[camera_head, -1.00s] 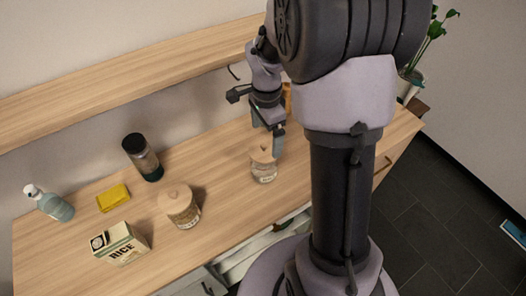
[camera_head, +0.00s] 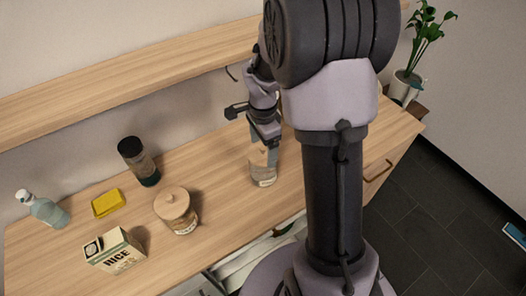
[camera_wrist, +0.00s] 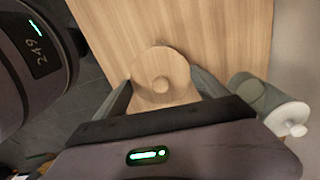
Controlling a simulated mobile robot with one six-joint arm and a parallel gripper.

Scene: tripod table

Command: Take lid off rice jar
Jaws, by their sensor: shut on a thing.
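A clear glass jar (camera_head: 263,178) with a small label stands upright on the wooden counter, left of my arm. Its label is too small to read. My gripper (camera_head: 264,152) reaches down over the jar's top and hides most of its lid. In the wrist view the round wooden lid (camera_wrist: 161,68) with its knob lies between the two fingers of my gripper (camera_wrist: 163,88), which are shut on it. The lid appears to be still at the jar's mouth. A second jar (camera_head: 184,219) with a wooden knobbed lid stands to the left, holding pale contents.
A green canister (camera_wrist: 262,97) with a white lid is close beside my gripper. A drawer (camera_head: 262,248) is open in front.

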